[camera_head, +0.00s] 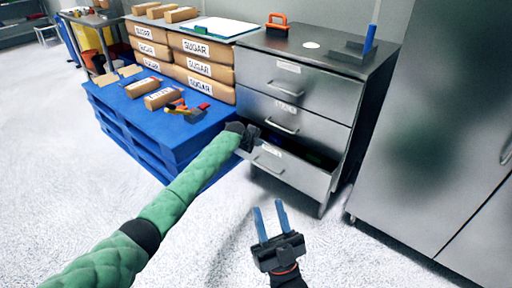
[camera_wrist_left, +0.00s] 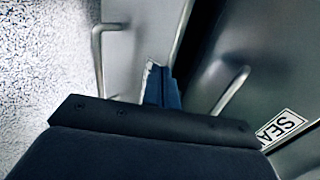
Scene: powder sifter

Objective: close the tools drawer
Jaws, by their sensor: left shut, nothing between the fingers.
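The bottom drawer (camera_head: 305,176) of the steel cabinet stands partly open; its small label is too small to read. Dark contents show inside it. The middle drawer (camera_head: 290,122) and top drawer (camera_head: 290,82) look shut. My left gripper (camera_head: 251,138) is shut and empty at the upper left corner of the open drawer's front. In the left wrist view its blue fingertips (camera_wrist_left: 162,88) are at the drawer front's top edge, between two handles; contact is unclear. My right gripper (camera_head: 270,222) is open and empty, low in front of the cabinet.
A blue pallet (camera_head: 150,125) with sugar bags (camera_head: 198,67) and several tools stands left of the cabinet. A tall steel cupboard (camera_head: 440,120) stands at right. An orange-handled item (camera_head: 277,23) lies on the cabinet top. The floor in front is clear.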

